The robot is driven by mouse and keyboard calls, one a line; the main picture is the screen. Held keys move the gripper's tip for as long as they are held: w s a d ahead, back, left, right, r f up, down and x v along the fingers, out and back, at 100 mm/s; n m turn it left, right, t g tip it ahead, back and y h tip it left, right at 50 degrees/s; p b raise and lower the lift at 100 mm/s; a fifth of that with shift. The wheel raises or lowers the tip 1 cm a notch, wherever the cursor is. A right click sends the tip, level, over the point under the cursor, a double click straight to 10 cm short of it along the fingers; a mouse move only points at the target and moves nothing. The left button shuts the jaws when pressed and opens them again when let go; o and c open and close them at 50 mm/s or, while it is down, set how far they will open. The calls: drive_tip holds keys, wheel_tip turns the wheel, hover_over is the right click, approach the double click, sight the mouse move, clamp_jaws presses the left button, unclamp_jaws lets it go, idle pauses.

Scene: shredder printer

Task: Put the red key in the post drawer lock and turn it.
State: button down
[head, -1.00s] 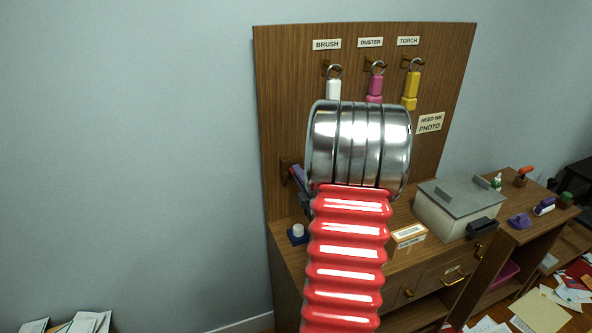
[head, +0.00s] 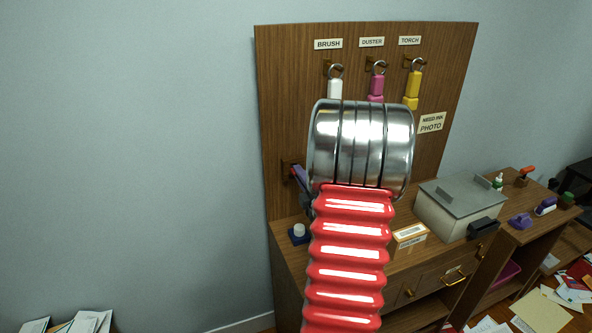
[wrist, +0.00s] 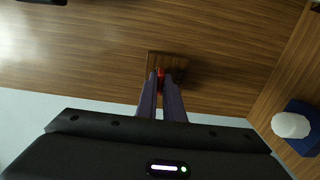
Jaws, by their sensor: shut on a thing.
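My gripper (wrist: 161,92) is shut on a small red thing (wrist: 160,74), which looks like the red key. Only a bit of red shows between and beyond the purple fingertips. The fingertips are close in front of a wooden block (wrist: 168,62) fixed to the upright wooden board. I cannot tell whether the key still touches its hook. In the head view my red arm hides most of the gripper; a purple finger shows by the block (head: 290,168). The desk drawers (head: 425,285) have brass handles. I cannot make out which is the post drawer, or its lock.
Papers litter the floor at right.

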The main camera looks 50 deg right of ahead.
drive_tip(key=shift+s+a+f, duration=0.15)
drive_tip(key=shift+s+a, duration=0.1)
drive_tip(key=shift+s, duration=0.1)
idle(2.1)
drive_tip(key=v, duration=0.4)
idle(0.5)
drive_tip(key=w+a+f+n+t+y, duration=0.25)
drive_tip(key=w+a+y, duration=0.25)
drive_tip(key=w+a, duration=1.45)
drive_tip(key=w+a+f+n+y, duration=0.1)
drive_tip(key=a+n+y, duration=0.1)
drive_tip(key=a, duration=1.1)
drive_tip(key=w+a+f+n+y, duration=0.1)
drive_tip(key=w+a+y, duration=0.1)
drive_tip(key=a, duration=1.2)
drive_tip(key=shift+w+f+n, duration=0.15)
drive_tip(key=shift+n, duration=0.2)
